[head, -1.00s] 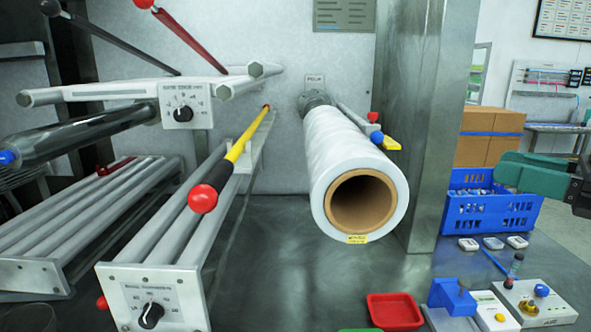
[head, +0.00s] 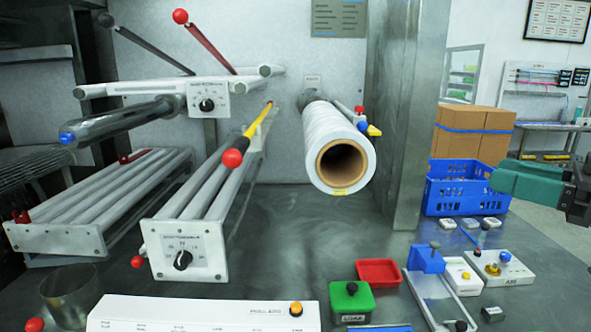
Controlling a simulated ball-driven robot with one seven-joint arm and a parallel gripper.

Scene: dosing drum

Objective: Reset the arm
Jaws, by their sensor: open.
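My gripper (head: 578,197) is at the right edge of the head view, partly cut off by the frame. The machine stands at left and centre, with a large white film roll (head: 340,150) on a spindle, a yellow and black lever with a red ball end (head: 232,158), and a roller frame with a black dial (head: 183,260).
A blue crate (head: 432,200) and cardboard boxes (head: 470,140) stand at right. A red tray (head: 378,272), a green box with a black knob (head: 351,301), a blue-topped fixture (head: 427,258) and a white panel (head: 200,312) occupy the front. Bare bench lies below the roll.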

